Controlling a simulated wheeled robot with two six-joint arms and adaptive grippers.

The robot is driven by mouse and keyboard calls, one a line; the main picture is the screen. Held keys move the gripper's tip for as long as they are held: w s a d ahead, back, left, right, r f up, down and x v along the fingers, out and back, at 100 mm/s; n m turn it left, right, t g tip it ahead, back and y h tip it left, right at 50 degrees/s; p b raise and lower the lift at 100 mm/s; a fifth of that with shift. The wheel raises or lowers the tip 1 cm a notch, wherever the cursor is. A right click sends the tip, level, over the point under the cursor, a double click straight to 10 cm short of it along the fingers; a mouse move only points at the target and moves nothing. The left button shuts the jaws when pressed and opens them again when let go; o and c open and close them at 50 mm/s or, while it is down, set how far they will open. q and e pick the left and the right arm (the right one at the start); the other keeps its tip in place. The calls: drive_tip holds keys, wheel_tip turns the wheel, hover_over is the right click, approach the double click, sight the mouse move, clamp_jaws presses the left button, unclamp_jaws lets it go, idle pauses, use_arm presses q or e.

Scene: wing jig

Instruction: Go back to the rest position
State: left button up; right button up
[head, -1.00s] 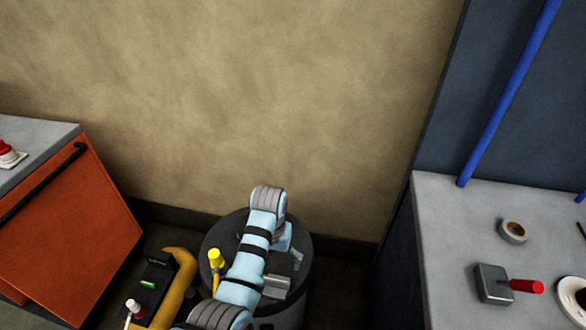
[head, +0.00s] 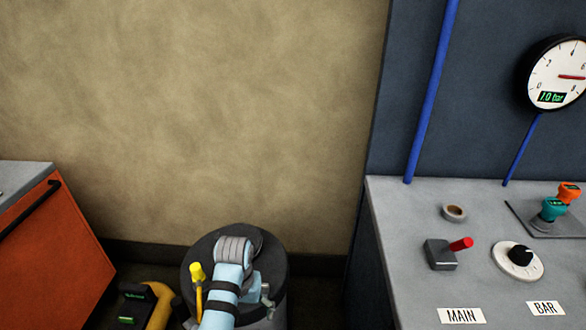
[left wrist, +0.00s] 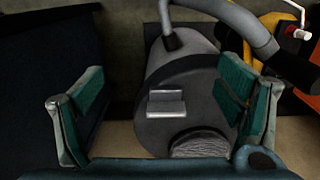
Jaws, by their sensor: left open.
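My left gripper (left wrist: 165,95) is open in the left wrist view, with a green finger at each side and nothing between them. A dark grey drum (left wrist: 170,75) with a small light grey bracket shows beyond the gap between the fingers. In the head view a light blue arm link of mine with dark bands (head: 228,275) comes up from the bottom edge, in front of the drum (head: 205,250). The fingers cannot be made out in the head view. My right gripper is not in view.
At right a grey console (head: 400,235) carries a red-handled switch box (head: 440,255), a black-and-white dial (head: 518,260), a tape roll (head: 454,212) and teal and orange knobs. A gauge (head: 558,76) hangs above. An orange cabinet (head: 50,260) and a yellow unit (head: 160,305) stand left.

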use_arm(q)
drive_tip(key=s+a+f+n+t, duration=0.15)
drive_tip(key=s+a+f, duration=0.35)
drive_tip(key=s+a, duration=0.5)
drive_tip(key=s+a+r+m+t+y, duration=0.1)
drive_tip(key=s+a+r, duration=0.15)
drive_tip(key=s, duration=0.45)
drive_tip(key=s+a+r+t, duration=0.1)
drive_tip(key=s+r, duration=0.2)
drive_tip(key=s, duration=0.5)
wheel_tip(320, 180, down, 21)
drive_tip(key=s+a+g, duration=0.1)
drive_tip(key=s+a, duration=0.1)
drive_tip(key=s+f+g, duration=0.1)
drive_tip(key=s+f, duration=1)
drive_tip(key=s, duration=0.2)
drive_tip(key=shift+s+f, duration=0.15)
drive_tip(key=shift+f, duration=0.05)
